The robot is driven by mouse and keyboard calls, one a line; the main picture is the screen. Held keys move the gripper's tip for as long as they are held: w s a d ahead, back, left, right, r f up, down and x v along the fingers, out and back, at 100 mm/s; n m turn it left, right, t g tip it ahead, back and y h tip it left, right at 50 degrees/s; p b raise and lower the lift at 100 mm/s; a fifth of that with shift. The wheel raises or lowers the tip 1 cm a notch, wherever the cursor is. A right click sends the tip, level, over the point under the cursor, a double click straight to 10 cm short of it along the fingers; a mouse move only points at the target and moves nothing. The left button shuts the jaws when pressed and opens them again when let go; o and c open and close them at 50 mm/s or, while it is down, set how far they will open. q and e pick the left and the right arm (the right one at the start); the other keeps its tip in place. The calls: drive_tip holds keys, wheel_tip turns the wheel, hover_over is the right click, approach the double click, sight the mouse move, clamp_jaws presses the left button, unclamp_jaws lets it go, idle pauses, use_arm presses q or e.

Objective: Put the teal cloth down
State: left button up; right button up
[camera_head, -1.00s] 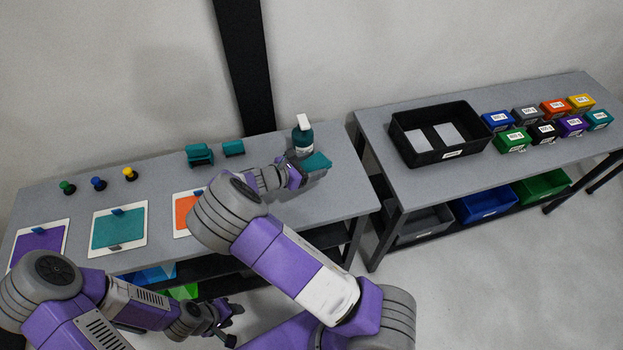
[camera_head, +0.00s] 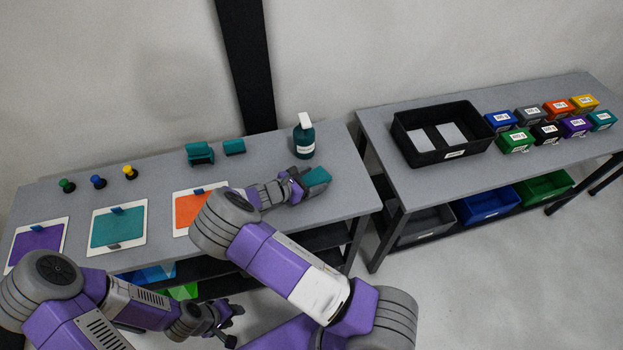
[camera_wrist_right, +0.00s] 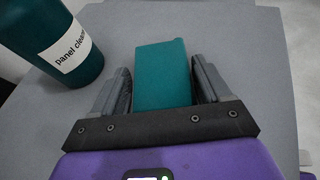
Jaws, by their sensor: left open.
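The teal cloth (camera_head: 316,177) is a small folded block at the right end of the left table, in front of the spray bottle. In the right wrist view the cloth (camera_wrist_right: 163,75) lies between the two fingers of my right gripper (camera_wrist_right: 162,85), which are closed about its sides. My right gripper (camera_head: 299,184) is low over the table; whether the cloth's underside touches the top cannot be told. My left gripper (camera_head: 232,325) is open and empty, below and in front of the table edge.
The teal panel cleaner bottle (camera_head: 304,138) stands close behind the cloth; it also shows in the right wrist view (camera_wrist_right: 50,40). Teal blocks (camera_head: 200,153), coloured knobs (camera_head: 98,182) and panels (camera_head: 119,228) occupy the table (camera_head: 345,190) further left. A black tray (camera_head: 403,148) is on the other table.

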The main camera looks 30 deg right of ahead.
drive_tip(key=o, duration=0.3)
drive_tip(key=shift+o, duration=0.2)
drive_tip(key=shift+r, duration=0.1)
drive_tip(key=shift+a+r, duration=0.1)
drive_tip(key=shift+r, duration=0.1)
drive_tip(key=v, duration=1.1)
drive_tip(key=shift+a+r, duration=0.15)
drive_tip(key=shift+a, duration=0.2)
